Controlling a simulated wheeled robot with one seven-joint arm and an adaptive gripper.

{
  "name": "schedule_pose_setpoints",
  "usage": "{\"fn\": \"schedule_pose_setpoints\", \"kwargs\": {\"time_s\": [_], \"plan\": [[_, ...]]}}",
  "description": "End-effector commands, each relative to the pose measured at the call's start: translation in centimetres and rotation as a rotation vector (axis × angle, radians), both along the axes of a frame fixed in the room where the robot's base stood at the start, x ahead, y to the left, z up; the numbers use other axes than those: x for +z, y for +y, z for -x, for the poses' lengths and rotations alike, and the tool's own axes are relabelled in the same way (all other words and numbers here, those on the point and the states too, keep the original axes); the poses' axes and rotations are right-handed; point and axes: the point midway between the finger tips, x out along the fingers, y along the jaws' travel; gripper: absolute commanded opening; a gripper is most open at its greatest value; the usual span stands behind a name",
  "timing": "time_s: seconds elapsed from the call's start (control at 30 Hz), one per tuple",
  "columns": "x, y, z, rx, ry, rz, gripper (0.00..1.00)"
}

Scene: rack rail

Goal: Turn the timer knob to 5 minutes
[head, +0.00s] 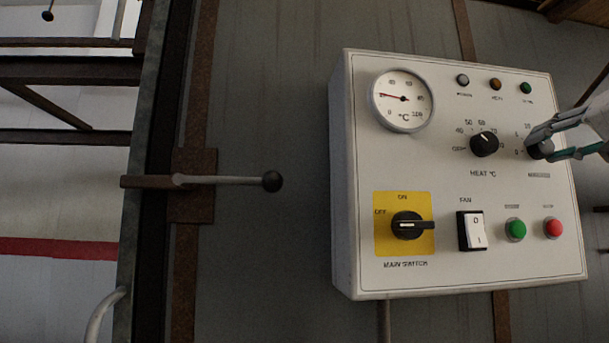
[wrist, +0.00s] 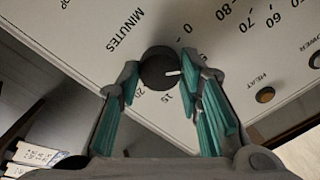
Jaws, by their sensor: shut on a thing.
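The timer knob (head: 541,150) is a round black knob at the right of the white control panel (head: 352,230), above the label MINUTES. In the wrist view the timer knob (wrist: 158,66) shows a white pointer mark directed right, toward the right finger. My gripper (head: 543,146) is shut on the knob, with one teal-padded finger on each side. It also shows in the wrist view (wrist: 161,76).
The heat knob (head: 484,144) is close to the left of my fingers. Indicator lamps (head: 495,84) sit above. The yellow-plated main switch (head: 407,225), fan rocker (head: 472,230), green button (head: 515,229) and red button (head: 553,228) lie below. A lever (head: 225,181) sticks out at the left.

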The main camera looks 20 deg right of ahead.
Motion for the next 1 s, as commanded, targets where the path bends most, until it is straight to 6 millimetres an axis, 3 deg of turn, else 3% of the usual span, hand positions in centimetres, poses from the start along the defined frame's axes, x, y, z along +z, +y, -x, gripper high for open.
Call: {"fn": "schedule_pose_setpoints", "kwargs": {"time_s": [0.43,0.47,0.53,0.87,1.0], "plan": [[-0.1,0.1,-0.2,0.004,0.006,0.008,0.05],[-0.1,0.1,-0.2,0.004,0.006,0.008,0.35],[-0.1,0.1,-0.2,0.004,0.006,0.008,0.51],[0.0,0.0,0.0,0.001,0.003,0.009,0.53],[0.0,0.3,1.1,0.0,0.002,0.009,0.53]]}}
